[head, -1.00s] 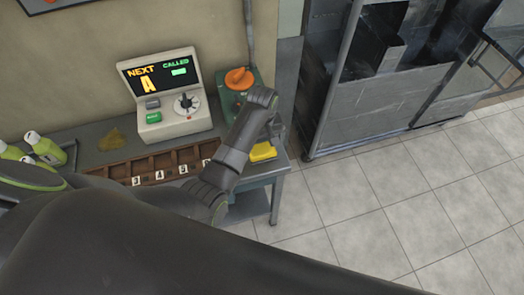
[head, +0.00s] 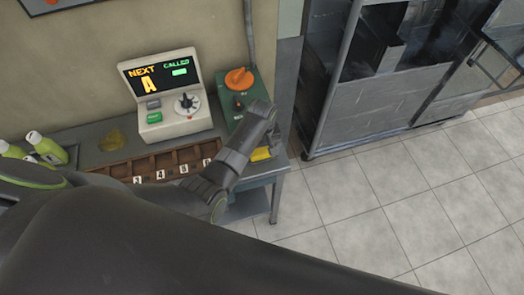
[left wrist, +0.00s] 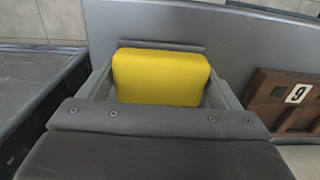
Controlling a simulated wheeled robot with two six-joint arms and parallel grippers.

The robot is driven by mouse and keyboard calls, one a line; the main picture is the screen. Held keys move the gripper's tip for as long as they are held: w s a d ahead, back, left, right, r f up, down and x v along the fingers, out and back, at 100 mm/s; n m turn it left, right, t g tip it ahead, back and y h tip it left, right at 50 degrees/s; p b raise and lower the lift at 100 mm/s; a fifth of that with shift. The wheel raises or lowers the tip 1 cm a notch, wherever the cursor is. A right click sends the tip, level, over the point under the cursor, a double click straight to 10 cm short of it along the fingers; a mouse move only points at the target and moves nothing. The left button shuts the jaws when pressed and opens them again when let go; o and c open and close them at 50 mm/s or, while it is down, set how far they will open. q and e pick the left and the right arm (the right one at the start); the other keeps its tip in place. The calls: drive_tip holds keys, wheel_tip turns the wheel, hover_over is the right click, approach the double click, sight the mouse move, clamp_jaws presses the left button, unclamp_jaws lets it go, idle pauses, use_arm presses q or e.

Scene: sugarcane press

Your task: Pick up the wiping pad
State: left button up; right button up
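The yellow wiping pad (left wrist: 160,78) is a rounded block on the grey table's right end. In the left wrist view it lies between the two fingers of my left gripper (left wrist: 161,86). The fingers are wide apart, one along each side of the pad, with narrow gaps near their bases; contact at the tips is not clear. In the head view the pad (head: 261,154) is partly hidden by my left gripper (head: 268,143) and wrist above it. My right gripper is not in view.
A wooden tray with numbered slots (head: 150,168) lies left of the pad. Green-and-white bottles (head: 45,148) stand at the left. A dark metal cabinet (head: 375,95) stands right, beyond open floor.

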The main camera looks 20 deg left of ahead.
use_arm(q)
drive_tip(key=shift+c, duration=0.9)
wheel_tip(320, 180, up, 10)
drive_tip(key=shift+b, duration=0.35)
